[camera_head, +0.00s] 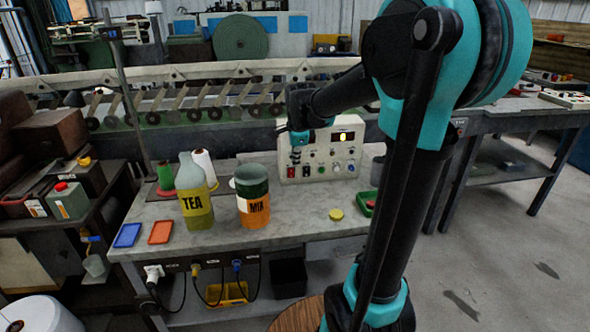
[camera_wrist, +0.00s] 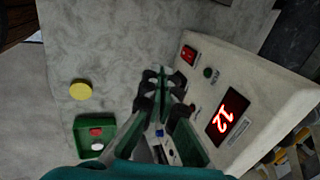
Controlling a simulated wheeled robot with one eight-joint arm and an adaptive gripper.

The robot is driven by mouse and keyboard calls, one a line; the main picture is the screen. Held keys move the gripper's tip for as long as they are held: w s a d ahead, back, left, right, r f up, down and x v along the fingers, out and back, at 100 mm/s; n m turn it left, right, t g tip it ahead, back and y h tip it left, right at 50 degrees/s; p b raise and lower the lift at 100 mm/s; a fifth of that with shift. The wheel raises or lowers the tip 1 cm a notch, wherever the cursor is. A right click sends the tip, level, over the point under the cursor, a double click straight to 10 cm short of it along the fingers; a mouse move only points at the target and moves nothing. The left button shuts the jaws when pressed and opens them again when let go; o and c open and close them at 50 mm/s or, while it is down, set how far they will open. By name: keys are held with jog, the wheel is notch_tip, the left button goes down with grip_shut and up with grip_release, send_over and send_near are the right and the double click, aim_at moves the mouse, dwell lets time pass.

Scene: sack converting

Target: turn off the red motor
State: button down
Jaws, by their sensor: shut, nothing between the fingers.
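A pale control box (camera_head: 348,160) stands at the back of the grey bench; its sloping panel carries knobs, small buttons and a lit display (camera_head: 343,136). A red switch (camera_head: 291,173) sits low at the panel's left. In the wrist view the box (camera_wrist: 265,85) fills the right side, with a red switch (camera_wrist: 188,55), a dark green round button (camera_wrist: 208,72) and a red display reading 12 (camera_wrist: 228,115). My gripper (camera_wrist: 161,76) is shut and empty, close in front of the panel; it also shows in the head view (camera_head: 296,152). It hides part of the panel. I cannot make out a red motor.
A TEA bottle (camera_head: 194,195) and a MIX jar (camera_head: 253,198) stand left of the box. A yellow disc (camera_head: 336,214) and a green tray (camera_head: 367,198) lie in front. Blue (camera_head: 127,236) and orange (camera_head: 160,233) trays lie at the left edge.

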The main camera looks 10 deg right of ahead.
aim_at(291, 173)
jog(key=x, duration=1)
jog(key=shift+w+f, duration=0.15)
jog(key=shift+w, duration=1)
jog(key=shift+w+f, duration=0.1)
jog(key=shift+w, duration=0.75)
